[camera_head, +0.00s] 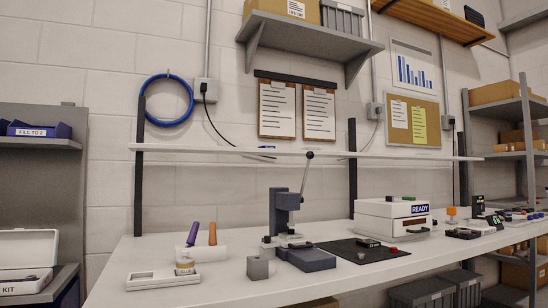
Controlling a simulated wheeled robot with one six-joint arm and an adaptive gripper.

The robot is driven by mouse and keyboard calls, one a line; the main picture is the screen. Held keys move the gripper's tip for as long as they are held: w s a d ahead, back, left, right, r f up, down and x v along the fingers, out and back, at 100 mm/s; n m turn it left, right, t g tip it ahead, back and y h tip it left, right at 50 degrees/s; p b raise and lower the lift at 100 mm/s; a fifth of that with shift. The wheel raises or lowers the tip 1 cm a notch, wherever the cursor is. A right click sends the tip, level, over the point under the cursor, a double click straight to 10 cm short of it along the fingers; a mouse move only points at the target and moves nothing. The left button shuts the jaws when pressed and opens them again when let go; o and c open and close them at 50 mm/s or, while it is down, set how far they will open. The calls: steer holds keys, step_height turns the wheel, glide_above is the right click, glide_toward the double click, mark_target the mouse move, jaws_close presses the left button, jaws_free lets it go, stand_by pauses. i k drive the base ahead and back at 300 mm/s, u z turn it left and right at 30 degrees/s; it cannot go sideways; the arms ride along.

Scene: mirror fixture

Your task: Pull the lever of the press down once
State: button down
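The press (283,205) stands on the white workbench (215,288) near the middle of the view. It has a dark blue-grey column and head. Its lever (305,174) is a thin metal rod that rises steeply from the right side of the head, leaning slightly right. The lever ends in a dark round knob (309,155) at about the height of the white shelf behind. Below the head is a small light base area with metal parts. My gripper is not in view.
A white holder (206,253) with two upright handles is at left, a dark mat (345,247) and a white READY box (380,219) at right. A white shelf (230,151) runs behind.

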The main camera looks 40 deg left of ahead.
mark_target(310, 155)
steer(key=u, duration=0.85)
steer(key=i, duration=0.95)
steer(key=u, duration=1)
